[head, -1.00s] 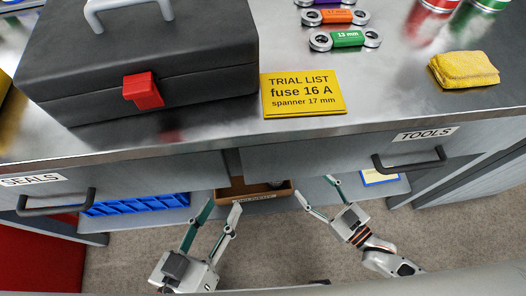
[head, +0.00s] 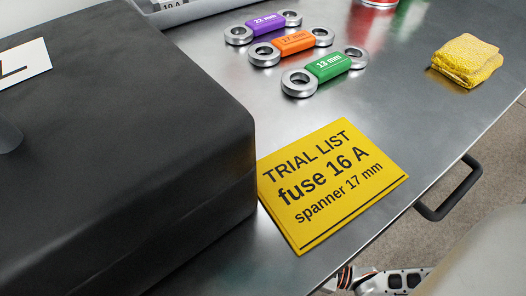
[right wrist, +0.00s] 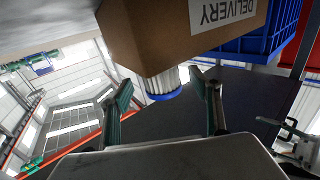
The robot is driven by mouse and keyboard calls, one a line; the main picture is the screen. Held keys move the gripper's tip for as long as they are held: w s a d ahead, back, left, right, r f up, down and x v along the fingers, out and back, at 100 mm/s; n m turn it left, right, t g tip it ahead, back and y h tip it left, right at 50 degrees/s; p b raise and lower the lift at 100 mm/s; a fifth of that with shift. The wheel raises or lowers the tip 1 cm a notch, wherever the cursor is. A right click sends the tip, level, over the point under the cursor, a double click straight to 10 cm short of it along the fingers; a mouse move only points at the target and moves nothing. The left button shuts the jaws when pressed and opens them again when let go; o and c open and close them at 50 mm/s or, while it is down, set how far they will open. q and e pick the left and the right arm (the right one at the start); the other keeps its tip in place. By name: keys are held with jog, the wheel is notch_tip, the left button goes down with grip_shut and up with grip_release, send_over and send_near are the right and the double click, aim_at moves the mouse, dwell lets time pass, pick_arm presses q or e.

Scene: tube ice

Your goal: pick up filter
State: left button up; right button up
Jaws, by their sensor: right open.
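The filter (right wrist: 165,84), white and pleated with a blue rim, shows in the right wrist view. It sticks out of the brown box (right wrist: 150,35) labelled DELIVERY, which looks upside down in this view; its far end is hidden by the box wall. My right gripper (right wrist: 161,82) is open, with one finger on each side of the filter in the picture. A gap shows on both sides, and no contact is visible. A pale jointed part at the right wrist view's right edge seems to be my left gripper (right wrist: 291,136); its jaws are unclear.
A blue bin (right wrist: 255,40) is beside the box. In the head view a black case (head: 130,130), a yellow trial list card (head: 333,185), several coloured spanners (head: 295,42) and a yellow cloth (head: 466,60) are on the metal worktop. A drawer handle (head: 452,192) juts from its edge.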

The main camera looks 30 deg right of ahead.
jog(key=shift+x, duration=1.65)
jog(key=c, duration=1.3)
